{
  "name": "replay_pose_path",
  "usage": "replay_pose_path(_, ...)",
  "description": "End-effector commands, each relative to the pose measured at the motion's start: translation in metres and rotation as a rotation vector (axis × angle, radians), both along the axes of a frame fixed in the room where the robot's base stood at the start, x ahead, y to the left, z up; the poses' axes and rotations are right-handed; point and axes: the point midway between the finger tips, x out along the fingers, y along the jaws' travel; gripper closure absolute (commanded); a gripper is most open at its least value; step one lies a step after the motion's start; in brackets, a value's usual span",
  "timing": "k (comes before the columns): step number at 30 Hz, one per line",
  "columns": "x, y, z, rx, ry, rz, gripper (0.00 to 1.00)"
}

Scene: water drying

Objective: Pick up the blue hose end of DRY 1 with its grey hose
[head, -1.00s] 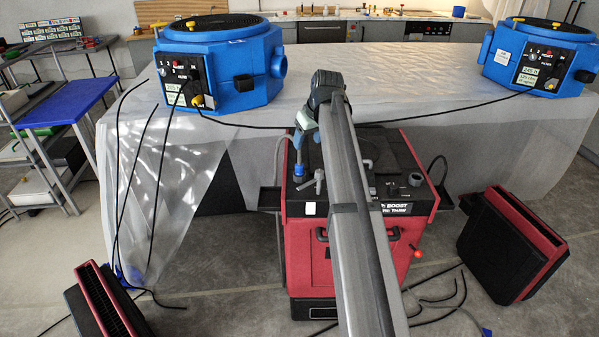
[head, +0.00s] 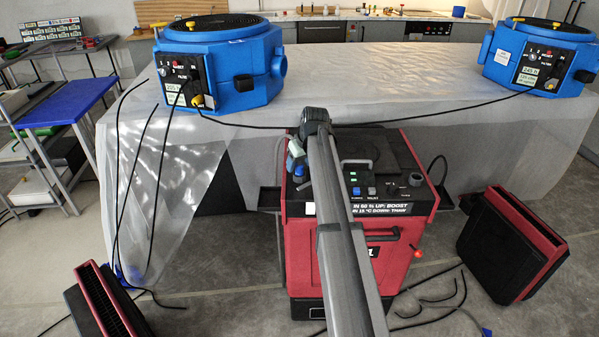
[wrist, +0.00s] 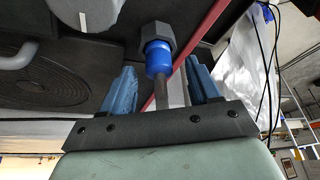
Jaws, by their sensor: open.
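The blue hose end (wrist: 158,58) sits in a dark hexagonal fitting (wrist: 157,37), with the grey hose (wrist: 162,95) running from it toward my gripper. My gripper (wrist: 162,78) is open, its two blue fingers on either side of the hose and just short of the blue end. I see a gap on both sides. In the head view the blue hose end (head: 299,171) shows at the left of the top of a red and black machine (head: 375,250). My gripper (head: 295,160) is there too, partly hidden by my arm.
A knobbed panel with a green display (head: 355,175) is right of my arm. Two blue machines (head: 235,65) (head: 535,60) stand on the sheet-covered table (head: 370,75). Red-black units (head: 515,245) (head: 105,305) and black cables lie on the floor.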

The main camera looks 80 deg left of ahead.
Motion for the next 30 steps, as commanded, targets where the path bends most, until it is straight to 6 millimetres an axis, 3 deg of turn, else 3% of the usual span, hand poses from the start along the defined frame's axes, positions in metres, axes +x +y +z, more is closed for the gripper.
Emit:
replay_pose_path(9, -0.0012, 0.0035, -0.0079, 0.002, 0.0, 0.0, 0.39)
replay_pose_path(27, -0.001, 0.0033, -0.0078, 0.001, 0.0, 0.0, 0.96)
replay_pose_path(30, -0.0011, 0.0034, -0.0077, 0.001, 0.0, 0.0, 1.0)
